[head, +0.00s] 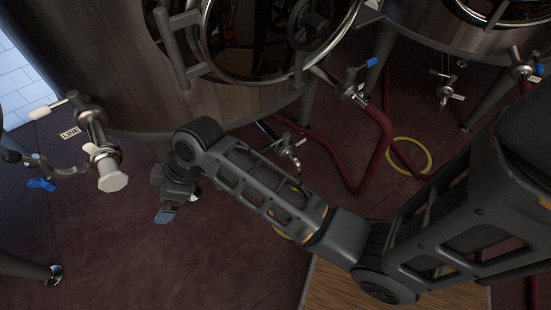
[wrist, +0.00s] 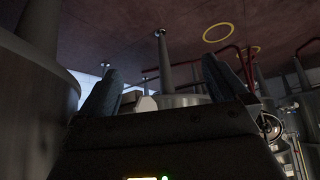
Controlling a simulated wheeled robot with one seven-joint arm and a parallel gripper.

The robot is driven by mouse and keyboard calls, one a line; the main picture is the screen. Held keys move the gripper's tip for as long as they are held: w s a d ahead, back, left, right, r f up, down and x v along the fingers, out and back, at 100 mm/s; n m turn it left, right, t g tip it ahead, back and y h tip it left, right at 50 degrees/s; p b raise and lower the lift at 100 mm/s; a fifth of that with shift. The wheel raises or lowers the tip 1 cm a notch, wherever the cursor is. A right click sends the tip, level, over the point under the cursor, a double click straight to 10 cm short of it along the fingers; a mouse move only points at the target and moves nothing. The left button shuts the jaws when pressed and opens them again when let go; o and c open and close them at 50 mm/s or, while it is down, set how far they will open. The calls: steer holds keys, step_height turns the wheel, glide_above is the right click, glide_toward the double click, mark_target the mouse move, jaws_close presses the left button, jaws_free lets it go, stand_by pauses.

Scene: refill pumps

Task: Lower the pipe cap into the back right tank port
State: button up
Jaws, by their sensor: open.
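A white faceted cap (head: 112,181) sits on the end of a metal pipe fitting (head: 95,128) at the left, by a label reading LINE. I take it for the pipe cap. My gripper (head: 165,214) points down to the right of the cap, apart from it, and is open. In the wrist view my gripper (wrist: 160,72) shows two spread fingers, with a pale shape (wrist: 146,103) beyond them that may be the cap. The back right tank (head: 455,32) is at the upper right, with a fitting (head: 445,92) below it; I cannot tell which opening is its port.
A large steel tank (head: 140,95) stands close behind my gripper, with a blue-handled valve (head: 355,82) and a red hose (head: 378,140). A yellow ring (head: 428,160) lies on the dark red floor. Floor at the lower left is mostly clear.

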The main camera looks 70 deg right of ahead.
step_height(320, 180, down, 7)
steer(key=m+g+h+b, duration=0.1)
steer(key=m+h+b, duration=0.1)
steer(key=m, duration=0.3)
steer(key=shift+h, duration=0.6)
steer(key=shift+s+d+f+m+g, duration=0.1)
steer(key=shift+d+f+m+g, duration=0.15)
steer(key=shift+m, duration=0.25)
